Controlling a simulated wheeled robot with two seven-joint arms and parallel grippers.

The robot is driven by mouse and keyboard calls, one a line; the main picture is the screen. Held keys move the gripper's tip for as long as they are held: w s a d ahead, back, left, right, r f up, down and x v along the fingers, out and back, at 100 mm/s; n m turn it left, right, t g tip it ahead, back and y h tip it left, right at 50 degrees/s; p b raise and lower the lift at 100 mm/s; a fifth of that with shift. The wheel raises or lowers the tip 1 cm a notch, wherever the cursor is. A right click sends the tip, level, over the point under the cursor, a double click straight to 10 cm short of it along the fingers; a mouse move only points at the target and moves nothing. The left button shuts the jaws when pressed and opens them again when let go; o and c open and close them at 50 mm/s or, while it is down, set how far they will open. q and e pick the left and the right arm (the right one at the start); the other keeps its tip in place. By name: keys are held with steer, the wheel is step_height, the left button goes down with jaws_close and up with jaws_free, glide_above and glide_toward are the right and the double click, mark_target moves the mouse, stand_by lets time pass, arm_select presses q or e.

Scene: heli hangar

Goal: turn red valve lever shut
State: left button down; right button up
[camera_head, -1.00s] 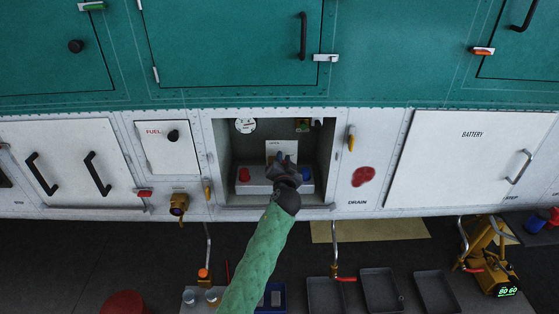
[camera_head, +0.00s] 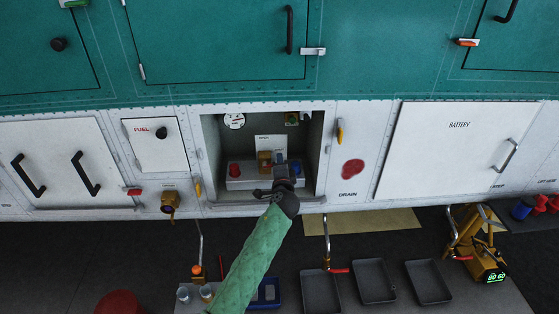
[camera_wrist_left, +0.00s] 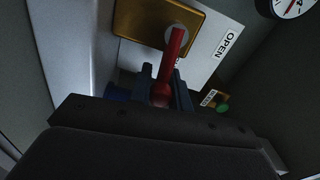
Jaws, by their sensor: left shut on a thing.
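The red valve lever (camera_wrist_left: 173,58) shows in the left wrist view, coming out of a gold valve body (camera_wrist_left: 140,22). My left gripper (camera_wrist_left: 163,90) is shut on the lever, with a dark finger on either side of it. In the head view my left gripper (camera_head: 280,160) is inside the open recess, just right of the gold valve body (camera_head: 265,158). The lever is hidden there behind the gripper. A white plate (camera_wrist_left: 205,45) behind the valve reads OPEN. My right gripper is not in view.
The recess (camera_head: 211,140) also holds a gauge (camera_head: 234,121), a red cap (camera_head: 235,170) and a blue cap (camera_head: 297,168) close by the gripper. Its side walls are near. Grey trays (camera_head: 374,281) and a blue bin (camera_head: 264,293) lie below.

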arm_select(q)
steer(key=shift+f+m, duration=0.2)
steer(key=shift+m, duration=0.2)
steer(key=shift+f, duration=0.1)
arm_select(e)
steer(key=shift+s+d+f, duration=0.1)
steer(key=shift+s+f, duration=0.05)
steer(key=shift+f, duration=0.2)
arm_select(q)
steer(key=shift+m, duration=0.3)
steer(key=shift+f, duration=0.1)
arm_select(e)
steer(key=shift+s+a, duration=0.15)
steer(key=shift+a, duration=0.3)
